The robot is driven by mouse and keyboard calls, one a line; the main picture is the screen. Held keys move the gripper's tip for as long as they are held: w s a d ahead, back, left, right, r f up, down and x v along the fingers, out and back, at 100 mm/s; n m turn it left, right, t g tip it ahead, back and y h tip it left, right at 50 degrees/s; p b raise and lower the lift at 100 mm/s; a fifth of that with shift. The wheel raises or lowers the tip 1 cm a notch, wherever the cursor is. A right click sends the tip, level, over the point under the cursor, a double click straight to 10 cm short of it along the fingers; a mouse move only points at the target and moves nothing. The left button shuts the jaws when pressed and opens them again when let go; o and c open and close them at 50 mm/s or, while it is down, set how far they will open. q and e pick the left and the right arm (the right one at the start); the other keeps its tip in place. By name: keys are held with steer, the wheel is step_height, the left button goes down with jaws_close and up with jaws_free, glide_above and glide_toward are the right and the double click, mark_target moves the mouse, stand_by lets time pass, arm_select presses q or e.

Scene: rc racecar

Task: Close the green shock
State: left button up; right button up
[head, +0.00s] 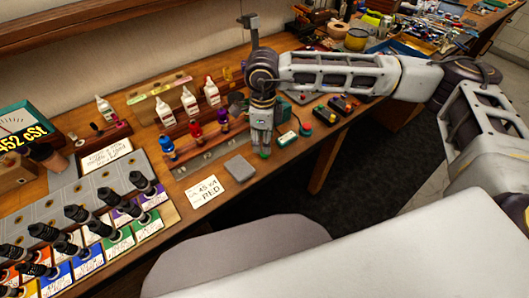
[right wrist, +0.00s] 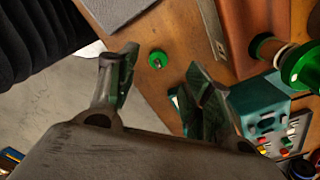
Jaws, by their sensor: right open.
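My right gripper (head: 262,148) points down over the table near its front edge. In the right wrist view the fingers (right wrist: 158,85) are spread apart with nothing held between them. A small green round cap (right wrist: 157,59) lies on the wood table beyond and between the fingertips. It also shows as a bit of green just under the gripper in the head view (head: 265,154). A larger green part, apparently the green shock (right wrist: 303,68), stands at the right edge of the wrist view, partly cut off. My right gripper hides it in the head view. My left gripper is not in view.
Blue (head: 167,146), red (head: 195,129) and purple (head: 222,116) shocks stand in a wooden rack left of my gripper. A grey pad (head: 239,168) and a "RED" card (head: 207,191) lie nearby. A teal device (head: 286,138) sits close on the right.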

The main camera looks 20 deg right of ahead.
steer(key=shift+f, duration=0.55)
steer(key=f, duration=0.1)
steer(key=f+p, duration=0.1)
steer(key=f, duration=0.1)
steer(key=shift+s+d+f, duration=0.15)
steer(key=shift+d+f, duration=0.05)
steer(key=shift+f, duration=0.45)
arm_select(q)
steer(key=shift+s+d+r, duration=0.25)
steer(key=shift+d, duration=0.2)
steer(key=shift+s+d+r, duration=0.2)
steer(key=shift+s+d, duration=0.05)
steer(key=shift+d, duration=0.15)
